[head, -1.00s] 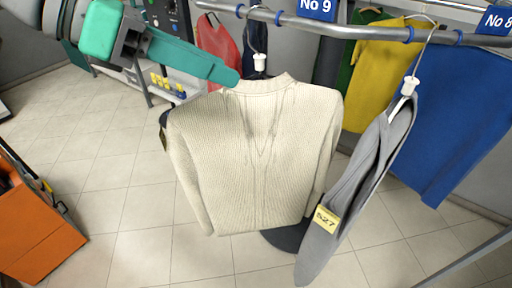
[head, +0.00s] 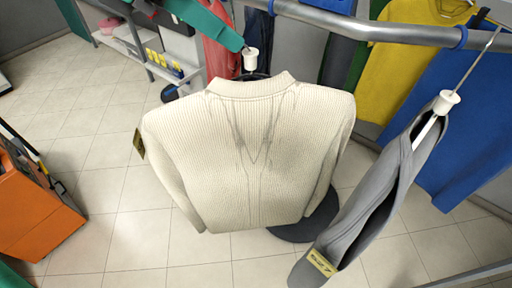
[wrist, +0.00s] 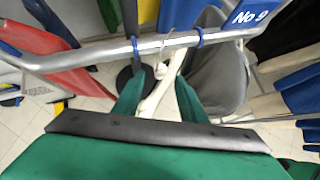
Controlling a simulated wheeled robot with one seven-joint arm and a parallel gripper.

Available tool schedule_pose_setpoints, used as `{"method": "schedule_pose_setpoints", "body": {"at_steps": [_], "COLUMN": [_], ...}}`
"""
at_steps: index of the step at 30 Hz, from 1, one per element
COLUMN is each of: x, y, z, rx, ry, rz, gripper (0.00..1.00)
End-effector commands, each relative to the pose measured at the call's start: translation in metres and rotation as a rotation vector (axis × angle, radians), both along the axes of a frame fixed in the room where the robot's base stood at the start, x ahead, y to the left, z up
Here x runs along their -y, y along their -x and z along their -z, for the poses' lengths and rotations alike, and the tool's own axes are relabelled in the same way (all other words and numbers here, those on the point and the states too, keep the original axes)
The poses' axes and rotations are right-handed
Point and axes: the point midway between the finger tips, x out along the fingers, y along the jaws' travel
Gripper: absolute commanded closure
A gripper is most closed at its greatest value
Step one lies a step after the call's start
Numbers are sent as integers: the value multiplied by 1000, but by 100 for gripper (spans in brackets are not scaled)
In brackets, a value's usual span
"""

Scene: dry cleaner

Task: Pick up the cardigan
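The cream knitted cardigan (head: 255,155) hangs from the metal rail in the middle of the head view. A white knob (head: 250,60) on its hanger shows above the collar, and a tag hangs at its left side. My green gripper (head: 243,47) reaches in from the upper left, one fingertip showing close to the knob. In the wrist view my gripper (wrist: 155,98) has its two green fingers apart, with the narrow cream cardigan (wrist: 158,92) and its hanger knob (wrist: 162,71) appearing between them. Contact cannot be told.
A grey garment (head: 375,200) with a yellow tag hangs close on the right. The metal rail (head: 370,27) runs above. Yellow (head: 415,60), blue (head: 440,125) and red (head: 220,60) garments hang behind. An orange cart (head: 35,205) stands left. The tiled floor between is clear.

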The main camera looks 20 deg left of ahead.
Motion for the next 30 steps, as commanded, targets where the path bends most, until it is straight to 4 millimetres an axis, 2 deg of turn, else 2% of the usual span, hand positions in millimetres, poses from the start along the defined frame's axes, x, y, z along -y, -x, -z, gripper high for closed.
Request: {"method": "schedule_pose_setpoints", "body": {"at_steps": [4, 14, 21, 29, 30], "x": [8, 23, 39, 41, 40], "y": [-11, -27, -46, -49, -49], "z": [17, 33, 55, 59, 59], "rx": [-1, 0, -1, 1, 1], "ry": [1, 1, 1, 1, 1], "rz": [-6, 1, 3, 0, 0], "gripper": [62, 62, 62, 62, 67]}}
